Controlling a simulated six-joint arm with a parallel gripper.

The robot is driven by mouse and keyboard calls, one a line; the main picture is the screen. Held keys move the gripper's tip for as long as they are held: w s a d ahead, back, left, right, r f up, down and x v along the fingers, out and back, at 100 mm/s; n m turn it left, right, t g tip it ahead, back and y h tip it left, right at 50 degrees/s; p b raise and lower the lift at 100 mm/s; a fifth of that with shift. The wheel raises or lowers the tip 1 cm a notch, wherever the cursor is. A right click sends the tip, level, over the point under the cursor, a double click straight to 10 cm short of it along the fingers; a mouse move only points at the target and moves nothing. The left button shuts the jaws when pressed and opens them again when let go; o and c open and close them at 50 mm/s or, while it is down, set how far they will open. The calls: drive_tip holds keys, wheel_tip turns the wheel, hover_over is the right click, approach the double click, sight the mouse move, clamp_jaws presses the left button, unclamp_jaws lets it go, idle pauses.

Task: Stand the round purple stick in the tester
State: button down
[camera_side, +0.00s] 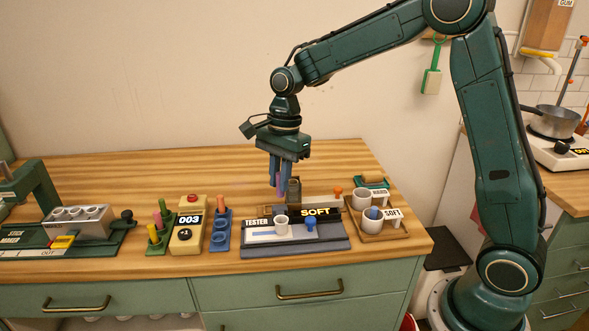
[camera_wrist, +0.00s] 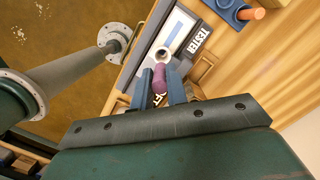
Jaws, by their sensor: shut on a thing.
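My gripper (camera_side: 281,178) is shut on the round purple stick (camera_wrist: 159,78), which shows between the two blue fingers in the wrist view. In the side view the stick is a thin purple strip mostly hidden by the fingers. The tester (camera_side: 262,249) is a dark base with "TESTER" and "SOFT" labels. Its white round cup (camera_side: 281,226) looks open at the top; it also shows in the wrist view (camera_wrist: 162,54), just beyond the stick's end. My gripper hangs above the back part of the tester, and the stick appears apart from the cup.
Further left are a green holder with coloured sticks and a stick maker (camera_side: 85,222). A wooden tray (camera_side: 378,236) with two cups stands right.

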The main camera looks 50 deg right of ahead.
drive_tip(key=shift+f, duration=4.45)
drive_tip(key=shift+s+f, duration=0.15)
drive_tip(key=shift+f, duration=0.65)
drive_tip(key=c, duration=1.5)
unclamp_jaws()
drive_tip(key=shift+o, duration=0.2)
drive_tip(key=shift+d+r, duration=0.1)
drive_tip(key=shift+r, duration=0.05)
drive_tip(key=shift+o, duration=0.8)
drive_tip(key=shift+r, duration=0.55)
wheel_tip(320, 180, up, 14)
drive_tip(key=d, duration=0.1)
drive_tip(key=shift+d, duration=0.4)
